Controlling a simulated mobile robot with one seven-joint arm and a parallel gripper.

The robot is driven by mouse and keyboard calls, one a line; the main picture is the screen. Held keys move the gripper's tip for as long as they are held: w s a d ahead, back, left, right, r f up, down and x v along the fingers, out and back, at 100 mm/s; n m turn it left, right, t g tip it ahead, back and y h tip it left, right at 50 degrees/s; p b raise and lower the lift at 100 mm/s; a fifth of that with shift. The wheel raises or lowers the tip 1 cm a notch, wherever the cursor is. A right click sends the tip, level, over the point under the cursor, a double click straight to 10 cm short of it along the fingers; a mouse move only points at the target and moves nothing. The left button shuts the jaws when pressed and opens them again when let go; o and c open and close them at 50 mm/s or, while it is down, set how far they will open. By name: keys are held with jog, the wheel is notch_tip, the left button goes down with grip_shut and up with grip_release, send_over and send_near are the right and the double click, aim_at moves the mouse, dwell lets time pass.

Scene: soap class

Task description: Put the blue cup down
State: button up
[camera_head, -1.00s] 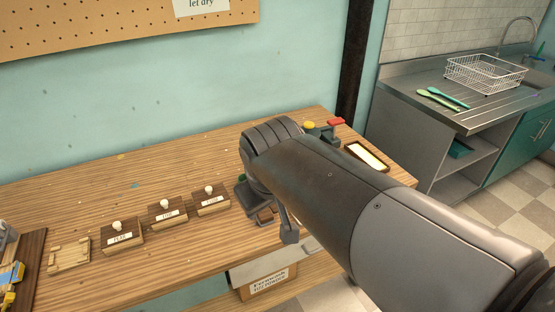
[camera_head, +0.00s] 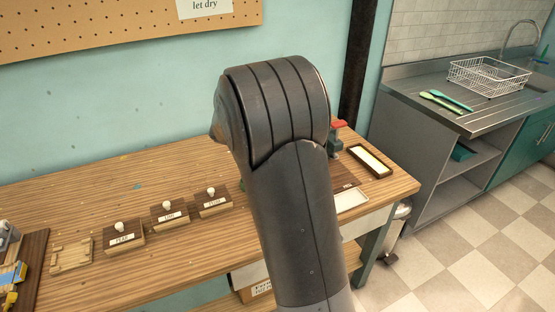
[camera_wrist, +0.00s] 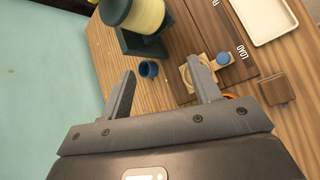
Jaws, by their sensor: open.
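A small blue cup (camera_wrist: 148,69) is on the wooden table, beside the foot of a dark holder. My gripper (camera_wrist: 162,66) is open, and its two fingers are apart with nothing held between them. In the wrist view the cup shows between the fingers, closer to the left one. I cannot tell whether a finger touches it. In the head view my arm hides the gripper and the cup.
The dark holder with a pale yellow roll (camera_wrist: 146,16) stands close to the cup. A dark board marked LOAD (camera_wrist: 225,35), a round blue piece (camera_wrist: 223,58) and a white tray (camera_wrist: 264,20) are to the right. Labelled wooden blocks (camera_head: 169,216) stand at the table's left.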

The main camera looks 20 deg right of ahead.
jog(key=w+d+f+n+t+h, duration=0.1)
jog(key=w+f+n, duration=0.2)
jog(key=w+f, duration=0.1)
jog(key=w+d+f+n+h, duration=0.1)
jog(key=w+f+n, duration=0.2)
jog(key=w+f, duration=0.2)
jog(key=w+f+n+t+h, duration=0.1)
jog(key=w+f+n, duration=0.2)
jog(key=w+f, duration=0.1)
jog(key=shift+w+d+f+t, duration=0.3)
jog(key=shift+d+f, duration=0.1)
jog(key=shift+f, duration=0.3)
jog(key=x, duration=1)
jog(key=shift+s+d+f, duration=0.1)
jog(key=shift+s+d, duration=0.05)
jog(key=shift+d, duration=0.15)
jog(key=c, duration=0.8)
notch_tip(320, 180, up, 17)
jog(key=w+a+f, duration=0.3)
jog(key=f, duration=0.1)
jog(key=w+a+f, duration=0.3)
jog(key=f, duration=0.1)
jog(key=w+a+f, duration=0.3)
jog(key=w+f, duration=0.1)
jog(key=shift+f, duration=2.35)
